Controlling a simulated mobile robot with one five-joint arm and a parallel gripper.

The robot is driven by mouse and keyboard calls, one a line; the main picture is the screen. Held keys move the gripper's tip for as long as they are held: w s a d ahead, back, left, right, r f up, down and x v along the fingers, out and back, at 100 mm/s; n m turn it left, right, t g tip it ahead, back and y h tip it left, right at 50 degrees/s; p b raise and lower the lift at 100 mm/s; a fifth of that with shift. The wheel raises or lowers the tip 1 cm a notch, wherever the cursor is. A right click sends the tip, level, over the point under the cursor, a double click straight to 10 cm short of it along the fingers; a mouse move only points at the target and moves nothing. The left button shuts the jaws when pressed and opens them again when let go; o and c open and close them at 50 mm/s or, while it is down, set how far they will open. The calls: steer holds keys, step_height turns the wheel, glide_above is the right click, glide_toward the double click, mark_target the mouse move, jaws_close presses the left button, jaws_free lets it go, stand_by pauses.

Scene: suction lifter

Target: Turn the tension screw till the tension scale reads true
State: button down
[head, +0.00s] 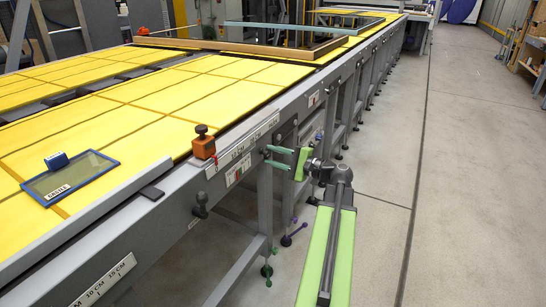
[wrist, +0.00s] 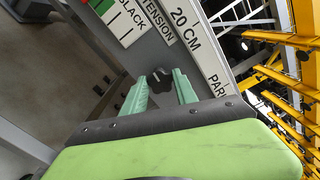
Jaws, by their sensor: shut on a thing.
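The tension screw is a small dark knob (wrist: 160,80) on the grey table rail, between my gripper's two teal fingertips in the wrist view. My gripper (wrist: 161,84) is shut on it; the same gripper (head: 267,156) shows against the rail's side in the head view. There the fingers largely hide the screw. The tension scale (wrist: 122,18) is a white plate with green and dark marks beside the words SLACK and TENSION, cut off by the wrist view's top edge. In the head view the plate (head: 238,171) is too small to read.
An orange block with a black knob (head: 203,145) stands on the rail above. Another dark knob (head: 200,199) sticks out of the rail nearer me. A blue-framed pane (head: 70,178) lies on the yellow tabletop (head: 180,92). The floor (head: 460,170) to the right is clear.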

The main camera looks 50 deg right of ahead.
steer(key=n, duration=0.4)
steer(key=shift+a+f+n, duration=0.1)
steer(key=shift+n, duration=0.3)
steer(key=n, duration=0.4)
steer(key=shift+f, duration=0.1)
steer(key=n, duration=0.5)
steer(key=shift+f, duration=0.1)
steer(key=n, duration=0.4)
steer(key=shift+n, duration=0.4)
steer(key=c, duration=1)
jaws_free()
steer(key=shift+o, duration=0.2)
steer(key=shift+d, duration=0.2)
